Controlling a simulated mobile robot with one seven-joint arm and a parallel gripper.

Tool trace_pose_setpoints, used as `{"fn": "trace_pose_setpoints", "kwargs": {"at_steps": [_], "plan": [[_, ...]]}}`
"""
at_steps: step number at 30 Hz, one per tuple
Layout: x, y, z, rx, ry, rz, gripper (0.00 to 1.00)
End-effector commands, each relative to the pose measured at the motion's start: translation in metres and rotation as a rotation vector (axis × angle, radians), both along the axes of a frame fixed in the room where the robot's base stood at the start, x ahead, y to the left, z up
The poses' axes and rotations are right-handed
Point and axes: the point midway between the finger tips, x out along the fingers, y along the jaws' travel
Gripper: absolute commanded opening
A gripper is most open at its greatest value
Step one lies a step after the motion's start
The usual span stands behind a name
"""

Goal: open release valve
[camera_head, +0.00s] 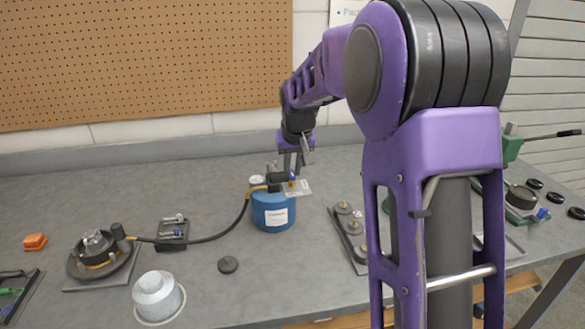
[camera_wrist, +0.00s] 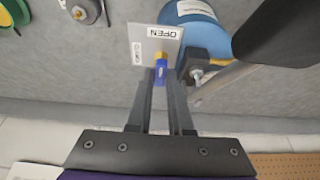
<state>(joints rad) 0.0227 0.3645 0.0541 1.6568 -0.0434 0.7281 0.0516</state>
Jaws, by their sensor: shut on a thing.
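The release valve has a short blue handle (camera_wrist: 160,73) on a brass stem (camera_wrist: 160,58), in front of a pale plate (camera_wrist: 145,42) lettered "OPEN" on one edge. A second, smaller label on the plate is hard to read. In the head view the plate (camera_head: 299,189) sits at the top of a blue canister (camera_head: 272,216). My gripper (camera_wrist: 161,76) points at the valve with its two dark fingers on either side of the blue handle, shut on it. In the head view my gripper (camera_head: 290,168) is above the canister, and the handle is small there.
A black hose (camera_head: 215,236) runs from the canister to a round device (camera_head: 100,258) at the left. A tray of discs (camera_head: 350,232) stands right of the canister, a metal cup (camera_head: 157,296) front left. A pegboard (camera_head: 140,60) backs the bench.

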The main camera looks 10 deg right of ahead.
Motion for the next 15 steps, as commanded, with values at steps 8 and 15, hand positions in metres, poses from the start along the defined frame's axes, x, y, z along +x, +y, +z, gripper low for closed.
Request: {"fn": "trace_pose_setpoints", "kwargs": {"at_steps": [8,15], "plan": [[-0.0002,0.0001,-0.0003,0.000,0.001,0.001,0.46],[-0.0001,0.0000,-0.0003,0.000,0.001,0.001,0.49]]}}
